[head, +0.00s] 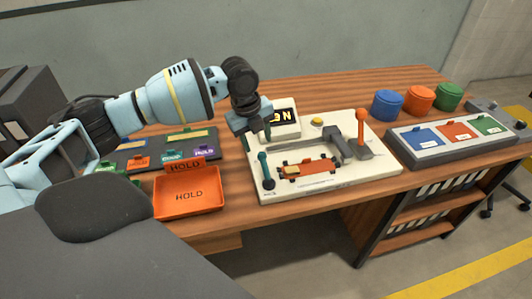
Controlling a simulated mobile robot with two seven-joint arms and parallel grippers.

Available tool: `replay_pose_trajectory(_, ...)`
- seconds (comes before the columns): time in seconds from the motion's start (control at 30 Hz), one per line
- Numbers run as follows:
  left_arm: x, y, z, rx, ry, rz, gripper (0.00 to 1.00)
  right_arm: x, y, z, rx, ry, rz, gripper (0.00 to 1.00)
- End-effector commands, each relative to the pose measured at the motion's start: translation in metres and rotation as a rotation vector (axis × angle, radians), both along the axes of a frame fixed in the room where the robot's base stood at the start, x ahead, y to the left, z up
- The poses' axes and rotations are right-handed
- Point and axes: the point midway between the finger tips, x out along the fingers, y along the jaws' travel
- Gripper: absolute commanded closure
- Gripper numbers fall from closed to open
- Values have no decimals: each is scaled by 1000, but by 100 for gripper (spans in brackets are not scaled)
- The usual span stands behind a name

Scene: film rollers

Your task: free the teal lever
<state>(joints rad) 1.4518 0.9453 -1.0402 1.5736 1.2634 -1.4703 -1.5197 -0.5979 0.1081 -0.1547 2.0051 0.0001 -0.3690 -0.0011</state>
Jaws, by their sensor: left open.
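The teal lever (265,169) stands at the front left of a cream panel (345,180), its knob up and its dark foot on the panel. An orange piece (318,167) with a small yellow block lies flat just right of it. My left gripper (256,142) is open and empty, fingers pointing down, above and behind the lever's knob. It looks apart from the lever. A display (284,116) behind the gripper is partly covered; an "N" shows. My right gripper is not in view.
An orange lever (360,125) and a grey bracket (337,145) rise at the panel's right. An orange HOLD tray (190,198) stands left of the panel. Labelled colored tiles sit behind it. A grey three-tile tray (410,156) and three round containers (420,99) are at right.

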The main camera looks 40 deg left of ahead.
Motion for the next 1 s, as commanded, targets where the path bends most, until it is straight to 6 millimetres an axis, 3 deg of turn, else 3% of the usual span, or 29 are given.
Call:
replay_pose_trajectory(0.23, 4, -3, -28, -1, 4, 1, 52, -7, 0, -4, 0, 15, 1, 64)
replay_pose_trajectory(0.5, 11, -7, -64, -1, 1, 1, 52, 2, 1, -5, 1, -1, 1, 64)
replay_pose_trajectory(0.7, 13, -7, -76, 0, -1, 1, 52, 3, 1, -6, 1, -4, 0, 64)
replay_pose_trajectory(0.97, 13, -7, -76, 0, -2, 1, 52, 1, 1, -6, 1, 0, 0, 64)
replay_pose_trajectory(1.0, 13, -7, -76, 0, -1, 1, 56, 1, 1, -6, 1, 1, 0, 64)
